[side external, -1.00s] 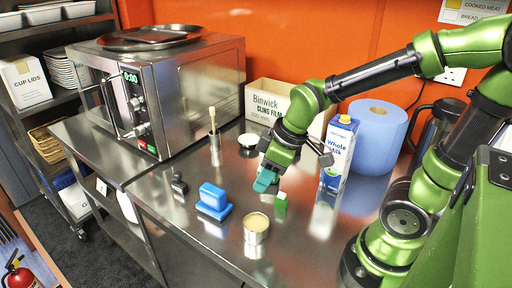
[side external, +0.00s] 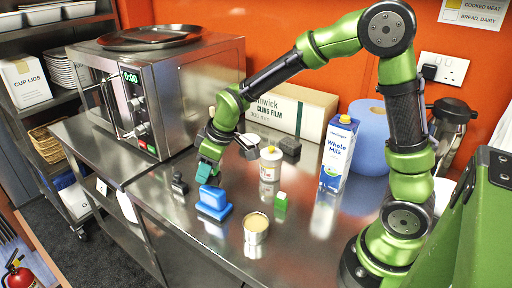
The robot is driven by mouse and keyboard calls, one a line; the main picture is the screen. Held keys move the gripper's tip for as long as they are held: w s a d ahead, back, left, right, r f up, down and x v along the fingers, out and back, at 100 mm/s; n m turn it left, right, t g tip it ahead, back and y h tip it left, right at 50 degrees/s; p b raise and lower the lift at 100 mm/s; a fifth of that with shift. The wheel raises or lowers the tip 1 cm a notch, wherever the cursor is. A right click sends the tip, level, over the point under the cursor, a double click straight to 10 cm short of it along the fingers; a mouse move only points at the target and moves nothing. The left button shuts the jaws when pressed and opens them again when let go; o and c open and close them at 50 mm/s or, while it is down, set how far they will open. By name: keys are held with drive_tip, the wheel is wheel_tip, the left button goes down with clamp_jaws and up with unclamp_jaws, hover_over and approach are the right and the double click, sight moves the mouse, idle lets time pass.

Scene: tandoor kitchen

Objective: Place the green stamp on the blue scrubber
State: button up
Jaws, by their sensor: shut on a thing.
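The blue scrubber (side external: 213,205) stands on the steel counter, left of centre, with its raised grip on top. My gripper (side external: 207,166) is shut on a teal-green piece, which I take to be the green stamp (side external: 207,169). The stamp is held in the air close above and behind the scrubber. A small gap seems to lie between them, but exact contact is hard to tell. The fingers partly hide the stamp.
A dark stamp-like object (side external: 179,184) stands left of the scrubber. An open tin (side external: 256,228) and a small green block (side external: 281,202) stand to its right. A white bottle (side external: 270,164), milk carton (side external: 337,153) and blue roll (side external: 368,140) stand behind. The microwave (side external: 160,90) is at left.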

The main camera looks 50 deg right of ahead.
drive_tip(key=shift+f, duration=0.8)
drive_tip(key=shift+f, duration=0.15)
drive_tip(key=o, duration=1)
drive_tip(key=shift+o, duration=0.2)
